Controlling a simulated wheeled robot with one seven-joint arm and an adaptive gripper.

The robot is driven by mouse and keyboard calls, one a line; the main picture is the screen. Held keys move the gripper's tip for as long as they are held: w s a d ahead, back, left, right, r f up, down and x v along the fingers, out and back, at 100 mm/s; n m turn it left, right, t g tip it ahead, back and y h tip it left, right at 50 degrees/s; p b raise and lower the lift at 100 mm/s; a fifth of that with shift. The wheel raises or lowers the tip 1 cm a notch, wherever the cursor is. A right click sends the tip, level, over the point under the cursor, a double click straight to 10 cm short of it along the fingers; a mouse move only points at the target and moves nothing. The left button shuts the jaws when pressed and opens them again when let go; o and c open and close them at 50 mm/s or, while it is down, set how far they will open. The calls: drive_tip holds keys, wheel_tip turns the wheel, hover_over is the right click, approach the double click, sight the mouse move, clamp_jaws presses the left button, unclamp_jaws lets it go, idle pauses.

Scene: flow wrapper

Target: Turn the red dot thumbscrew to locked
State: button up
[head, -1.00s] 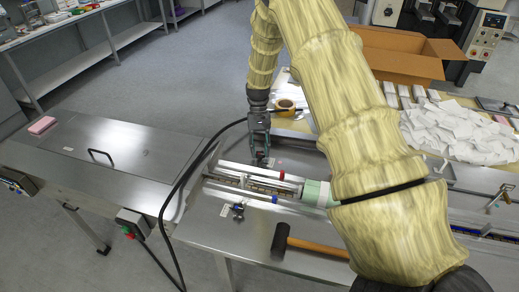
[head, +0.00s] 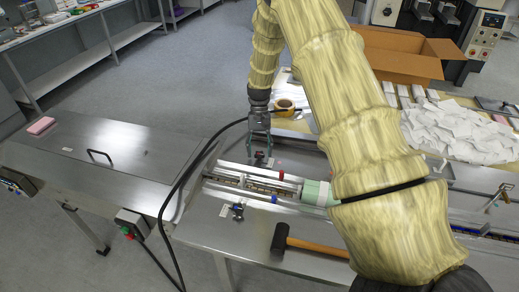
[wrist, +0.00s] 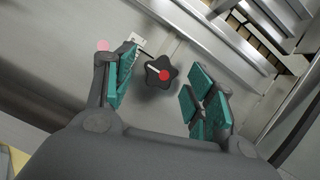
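The red dot thumbscrew (wrist: 152,79) is a black, star-shaped knob with a red dot and a short white mark on top. In the wrist view it sits between the two teal-padded fingers of my gripper (wrist: 163,88), with a visible gap on both sides. My gripper is open and holds nothing. In the head view the gripper (head: 260,151) points down above the small dark thumbscrew (head: 262,161), behind the rail. A small white label (wrist: 136,39) lies beside the knob, partly hidden by the left finger; its print is unreadable.
A metal guide rail (head: 235,169) runs in front of the gripper. A second knob with a blue dot (head: 238,210) stands on its near side. A mallet (head: 300,243) lies at the front. A black cable (head: 182,180) curves past on the left; a tape roll (head: 284,104) lies behind.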

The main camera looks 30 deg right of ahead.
drive_tip(key=v, duration=1.2)
idle(0.5)
